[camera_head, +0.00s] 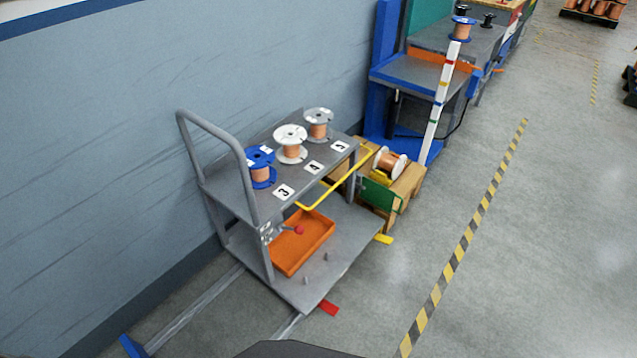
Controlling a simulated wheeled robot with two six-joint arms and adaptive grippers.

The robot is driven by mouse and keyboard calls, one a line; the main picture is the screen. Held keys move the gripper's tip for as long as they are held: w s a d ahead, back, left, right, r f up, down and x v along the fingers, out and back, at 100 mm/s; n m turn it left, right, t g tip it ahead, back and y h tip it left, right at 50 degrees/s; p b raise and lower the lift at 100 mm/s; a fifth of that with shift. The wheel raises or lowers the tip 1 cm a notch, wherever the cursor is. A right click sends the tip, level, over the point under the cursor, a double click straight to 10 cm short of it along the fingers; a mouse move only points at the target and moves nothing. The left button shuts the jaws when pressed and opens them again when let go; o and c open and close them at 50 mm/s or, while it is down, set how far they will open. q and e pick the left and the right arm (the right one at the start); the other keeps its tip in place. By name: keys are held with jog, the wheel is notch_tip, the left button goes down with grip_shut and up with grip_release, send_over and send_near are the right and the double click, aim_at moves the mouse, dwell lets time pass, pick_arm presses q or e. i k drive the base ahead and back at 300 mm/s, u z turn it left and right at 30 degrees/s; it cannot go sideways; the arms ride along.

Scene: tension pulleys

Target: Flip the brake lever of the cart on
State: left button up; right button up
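The grey cart (340,240) stands against the wall in the left middle of the head view. It has a push handle (243,165) on its left end and two shelves. A short lever with a red knob (299,230) sticks out to the right from a small plate by the near left post, above the orange tray; it looks like the brake lever. Its on or off setting cannot be told. Neither of my grippers is in view.
Blue, white and grey-flanged copper spools stand on the top shelf behind number cards. An orange tray (331,232) lies on the lower shelf. A yellow bar (335,180) runs along the cart's right side. Floor rails (195,308) lie at the near end. Open floor lies right.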

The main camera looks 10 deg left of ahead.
aim_at(299, 230)
jog(key=k, duration=1.3)
jog(key=u, duration=0.55)
jog(key=i, duration=1.55)
jog(key=z, duration=0.65)
